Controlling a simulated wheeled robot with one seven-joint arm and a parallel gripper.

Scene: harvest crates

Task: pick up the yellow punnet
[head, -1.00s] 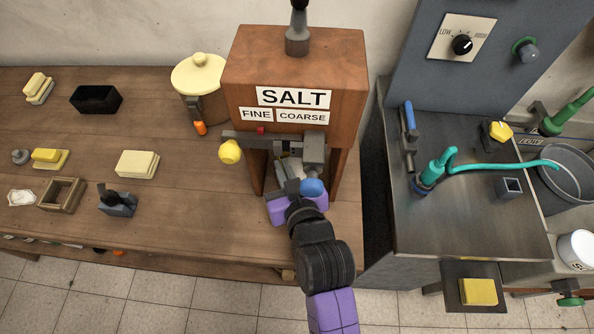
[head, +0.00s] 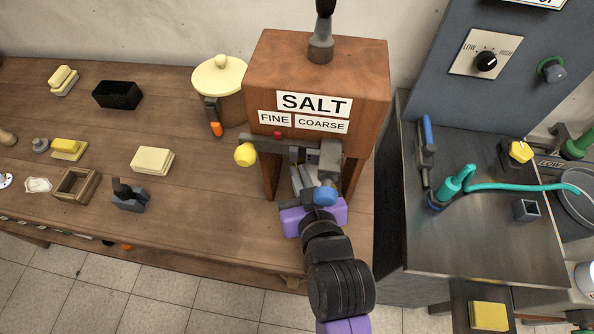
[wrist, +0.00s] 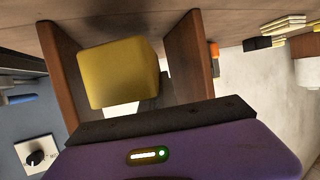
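A yellow, box-like thing with rounded edges (wrist: 122,75), which looks like the yellow punnet, fills the opening between two brown wooden walls in the wrist view. I cannot make it out in the head view, where the arm and dispenser cover that spot. My gripper (head: 305,180) reaches in under the wooden salt dispenser (head: 318,75), between its legs. Its purple body (wrist: 190,150) crosses the bottom of the wrist view. The fingertips do not show clearly, so I cannot see whether they touch the yellow thing.
The dispenser's side legs (head: 358,170) stand close on both sides of my gripper. A bar with a yellow knob (head: 245,154) sticks out left. A lidded pot (head: 220,95) stands beside it. Bare table (head: 220,200) lies to the left; a metal counter (head: 490,225) stands right.

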